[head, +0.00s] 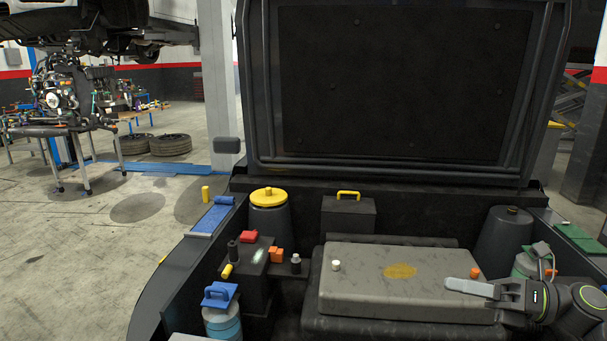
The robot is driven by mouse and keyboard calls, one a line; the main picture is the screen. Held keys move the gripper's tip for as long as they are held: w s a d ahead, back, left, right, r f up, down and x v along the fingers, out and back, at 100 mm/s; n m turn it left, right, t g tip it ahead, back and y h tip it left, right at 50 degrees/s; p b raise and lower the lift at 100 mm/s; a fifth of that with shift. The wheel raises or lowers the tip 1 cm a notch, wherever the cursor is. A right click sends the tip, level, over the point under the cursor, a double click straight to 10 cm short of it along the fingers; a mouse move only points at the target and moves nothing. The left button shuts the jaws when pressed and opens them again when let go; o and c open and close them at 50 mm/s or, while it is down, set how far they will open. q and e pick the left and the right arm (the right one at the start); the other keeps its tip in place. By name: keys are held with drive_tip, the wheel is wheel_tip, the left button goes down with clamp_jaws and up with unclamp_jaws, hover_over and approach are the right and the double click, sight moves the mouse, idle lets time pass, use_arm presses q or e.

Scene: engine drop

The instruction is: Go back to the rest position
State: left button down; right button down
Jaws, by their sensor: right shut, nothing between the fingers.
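My right gripper (448,284) comes in from the lower right, its light grey fingers together and empty, pointing left. In the picture it overlaps the right part of the grey engine cover (360,270); whether it touches the cover I cannot tell. A small orange piece (475,273) shows just above the fingers. The cover also bears a small white cap (336,265) and a yellow oval patch (400,271). My left gripper is not in view.
The raised hood (400,85) stands behind the engine bay. A yellow-capped reservoir (268,197), a battery-like box (250,275) and a blue-capped bottle (222,318) are on the left. A dark reservoir (504,235) and a pale bottle (527,263) are beside my right arm. Open floor lies left.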

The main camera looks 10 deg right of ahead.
drive_tip(key=s+d+f+m+t+h, duration=0.1)
drive_tip(key=d+f+m+t+h, duration=0.25)
drive_tip(key=f+m+h, duration=0.9)
drive_tip(key=s+d+f+m+t+h, duration=0.2)
drive_tip(key=f+m+t+h, duration=0.4)
drive_tip(key=m, duration=1.3)
drive_tip(key=s+a+f+m+g, duration=0.3)
drive_tip(key=s+f+m+g, duration=0.3)
drive_tip(key=s, duration=0.5)
drive_tip(key=s+a+f+m+g, duration=0.35)
drive_tip(key=s+f+g, duration=0.45)
drive_tip(key=s, duration=0.4)
wheel_tip(320, 180, down, 34)
drive_tip(key=d+b, duration=0.2)
drive_tip(key=b, duration=1.1)
drive_tip(key=s+a+f+g+b, duration=0.1)
drive_tip(key=s+f+b, duration=0.4)
drive_tip(key=f, duration=0.7)
drive_tip(key=s+f+g+b, duration=0.1)
drive_tip(key=s+f+b, duration=0.35)
drive_tip(key=f, duration=0.75)
drive_tip(key=s+r+p, duration=0.5)
drive_tip(key=r+p, duration=0.4)
drive_tip(key=p, duration=0.4)
drive_tip(key=shift+a+r, duration=0.15)
drive_tip(key=shift+a, duration=0.1)
